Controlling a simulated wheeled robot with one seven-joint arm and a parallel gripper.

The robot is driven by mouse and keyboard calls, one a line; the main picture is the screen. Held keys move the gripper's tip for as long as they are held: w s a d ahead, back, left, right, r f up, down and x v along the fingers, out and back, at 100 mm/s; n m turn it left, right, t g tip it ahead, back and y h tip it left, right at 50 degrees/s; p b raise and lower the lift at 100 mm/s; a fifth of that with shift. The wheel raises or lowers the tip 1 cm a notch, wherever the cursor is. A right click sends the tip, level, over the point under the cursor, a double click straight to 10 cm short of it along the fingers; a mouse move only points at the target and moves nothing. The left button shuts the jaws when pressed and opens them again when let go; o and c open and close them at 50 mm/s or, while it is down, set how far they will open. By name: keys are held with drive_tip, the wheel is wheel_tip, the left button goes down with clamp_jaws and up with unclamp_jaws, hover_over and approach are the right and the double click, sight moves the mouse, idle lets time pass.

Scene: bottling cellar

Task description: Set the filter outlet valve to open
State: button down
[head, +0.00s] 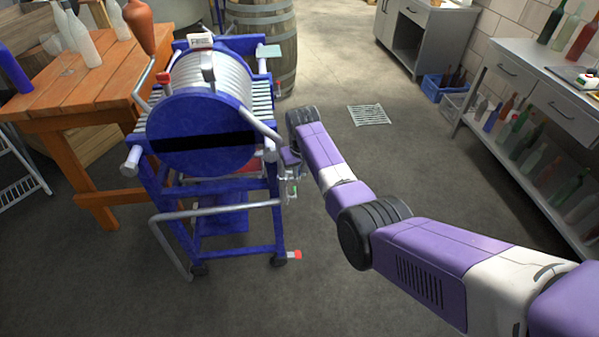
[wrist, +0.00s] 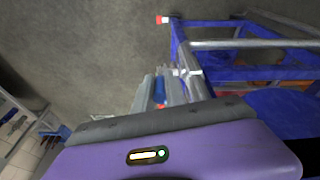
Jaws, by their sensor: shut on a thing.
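The filter (head: 200,135) is a blue-framed machine with a round blue end plate and a stack of pale plates. My gripper (head: 291,190) is at its right side, low beside the frame, pointing down and small in the head view. In the wrist view my gripper's fingers (wrist: 170,92) are close together around a small blue piece (wrist: 159,90), which I take for the filter outlet valve's lever. The valve's body is mostly hidden by my gripper, so its setting cannot be read.
A red-tipped fitting (head: 294,255) sticks out at the frame's lower right. A silver pipe (head: 215,211) crosses the front. A wooden table (head: 85,85) with bottles stands left, a barrel (head: 262,30) behind. The floor between filter and right-hand bench (head: 545,75) is clear, with a drain grate (head: 369,115).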

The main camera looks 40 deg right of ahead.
drive_tip(key=shift+w, duration=0.1)
idle(0.3)
drive_tip(key=c, duration=1.4)
unclamp_jaws()
drive_tip(key=shift+f, duration=0.1)
drive_tip(key=shift+v, duration=3.9)
